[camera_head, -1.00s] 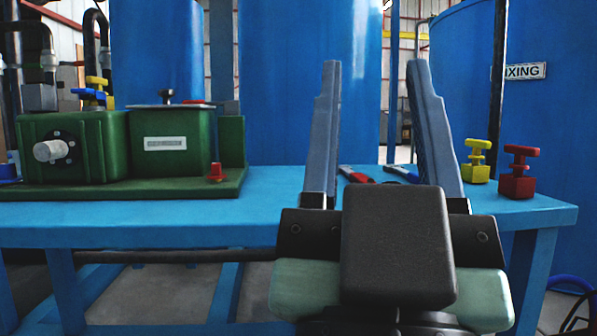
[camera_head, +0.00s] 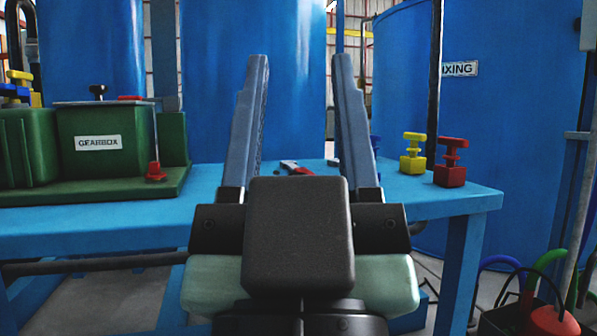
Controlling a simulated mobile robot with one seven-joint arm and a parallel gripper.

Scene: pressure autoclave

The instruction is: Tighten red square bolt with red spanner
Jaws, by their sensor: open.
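My gripper (camera_head: 300,62) is in the middle of the head view, its two long grey fingers pointing up and wide apart. Nothing is between them. A spanner with a red handle and a grey head (camera_head: 296,168) lies on the blue table (camera_head: 90,226). It shows beyond my gripper, in the gap between the fingers, and part of it is hidden. A small red bolt (camera_head: 155,172) stands at the front right corner of the green gearbox's base. Whether its head is square is too small to tell.
The green gearbox (camera_head: 100,143) fills the table's left. A yellow block with a T-shaped top (camera_head: 412,160) and a similar red one (camera_head: 451,165) stand at the table's right end. Blue tanks (camera_head: 510,150) rise behind. Hoses and a red rounded thing (camera_head: 553,321) are at lower right.

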